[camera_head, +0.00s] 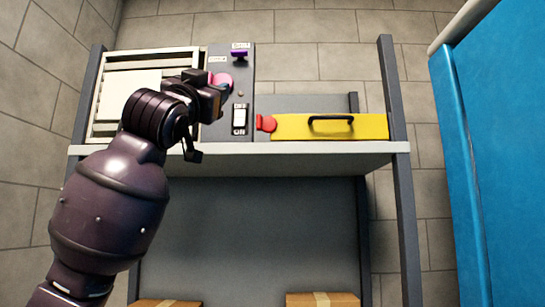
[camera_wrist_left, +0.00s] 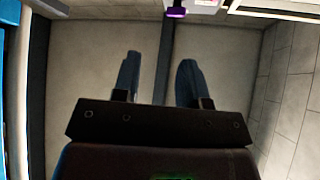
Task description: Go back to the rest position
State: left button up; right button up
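My left arm reaches in from the left in the head view, with its left gripper (camera_head: 222,91) above the dark control panel (camera_head: 244,66). In the left wrist view the two fingers of the left gripper (camera_wrist_left: 158,72) are apart, with nothing between them. A pink round part (camera_head: 220,79) on the panel is partly hidden by the gripper. A purple part (camera_head: 239,55) sits at the back of the panel and a purple part also shows at the top of the left wrist view (camera_wrist_left: 176,12). My right gripper is not in view.
A white switch (camera_head: 239,117) marked ON is on the panel. Right of it are a red knob (camera_head: 266,123) and a yellow cover (camera_head: 290,127) with a black handle (camera_head: 330,120). A slatted frame (camera_head: 112,63) is at left, partly behind my arm. Cardboard boxes (camera_head: 323,299) sit below; a blue surface (camera_head: 510,150) stands right.

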pick_arm(q)
jog(key=w+a+f+g, duration=0.1)
jog(key=w+f, duration=0.4)
jog(key=f, duration=0.8)
jog(key=w+a+f+g, duration=0.1)
jog(key=w+f, duration=0.3)
jog(key=f, duration=0.8)
jog(key=s+a+f+n+g+y, duration=0.1)
jog(key=a+f+y, duration=0.15)
jog(key=f, duration=1.25)
jog(key=s+a+f+n+g+y, duration=0.1)
jog(key=a+f+n, duration=0.15)
jog(key=f, duration=1.15)
jog(key=s+a+f+n+g+y, duration=0.15)
jog(key=s+f, duration=0.45)
jog(key=f, duration=0.6)
jog(key=s+a+f+g+y, duration=0.1)
jog(key=s+a+f+g, duration=0.15)
jog(key=s+f, duration=0.6)
jog(key=s+a+f+n+g+y, duration=0.1)
jog(key=s+a+f+g, duration=0.1)
jog(key=s+f, duration=0.7)
jog(key=s+a+f+n+g+y, duration=0.1)
jog(key=s+a+f+g, duration=0.1)
jog(key=s+f, duration=0.8)
jog(key=shift+a+f+n+g+y, duration=0.35)
jog(key=shift+a+f, duration=0.2)
jog(key=shift+f, duration=0.4)
